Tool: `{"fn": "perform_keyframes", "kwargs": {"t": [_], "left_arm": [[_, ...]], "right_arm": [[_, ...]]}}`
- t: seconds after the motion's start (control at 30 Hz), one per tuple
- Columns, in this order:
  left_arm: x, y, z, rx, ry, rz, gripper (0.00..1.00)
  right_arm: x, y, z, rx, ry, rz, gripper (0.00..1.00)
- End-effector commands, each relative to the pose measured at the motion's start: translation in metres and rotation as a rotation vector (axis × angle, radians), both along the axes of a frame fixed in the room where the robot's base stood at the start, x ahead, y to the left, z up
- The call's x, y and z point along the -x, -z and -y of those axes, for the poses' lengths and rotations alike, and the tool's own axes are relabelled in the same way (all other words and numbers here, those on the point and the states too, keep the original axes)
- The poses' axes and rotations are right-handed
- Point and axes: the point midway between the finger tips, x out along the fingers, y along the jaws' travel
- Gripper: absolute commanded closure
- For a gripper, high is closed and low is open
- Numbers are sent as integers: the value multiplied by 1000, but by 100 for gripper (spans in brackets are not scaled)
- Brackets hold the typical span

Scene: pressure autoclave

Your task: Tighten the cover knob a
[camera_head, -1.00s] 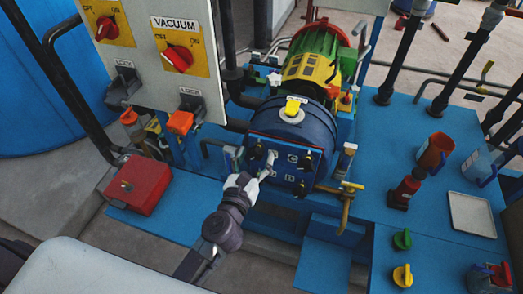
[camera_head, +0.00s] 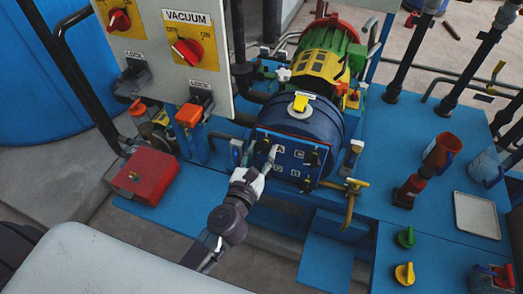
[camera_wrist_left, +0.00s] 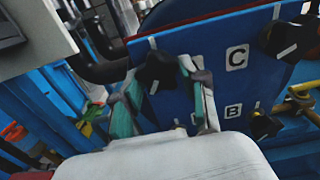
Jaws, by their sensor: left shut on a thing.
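The blue cover (camera_head: 290,160) closes the front of the round blue vessel and carries black knobs and white letter plates. My left gripper (camera_head: 268,160) reaches up to the left side of this cover. In the left wrist view, the fingers of my left gripper (camera_wrist_left: 160,84) stand on either side of a black knob (camera_wrist_left: 155,68) and are shut on it. This knob has a white line on it and sits left of the letter C. It looks like cover knob a, but its letter is hidden in the wrist view. My right gripper is out of view.
Another black knob (camera_wrist_left: 285,40) is right of the C. A red box (camera_head: 145,178) and the grey control panel (camera_head: 175,70) are to the left. A tray (camera_head: 477,215) lies on the blue bench.

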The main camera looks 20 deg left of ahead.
Motion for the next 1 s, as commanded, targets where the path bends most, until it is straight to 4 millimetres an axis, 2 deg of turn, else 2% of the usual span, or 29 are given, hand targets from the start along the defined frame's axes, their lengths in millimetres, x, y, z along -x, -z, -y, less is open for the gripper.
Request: {"fn": "perform_keyframes", "kwargs": {"t": [0.27, 1.0], "left_arm": [[0, -3, -1, -208, 1, 6, 92], [-1, -6, -4, -911, 0, 32, 92]], "right_arm": [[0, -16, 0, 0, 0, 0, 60], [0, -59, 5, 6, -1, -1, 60]]}}
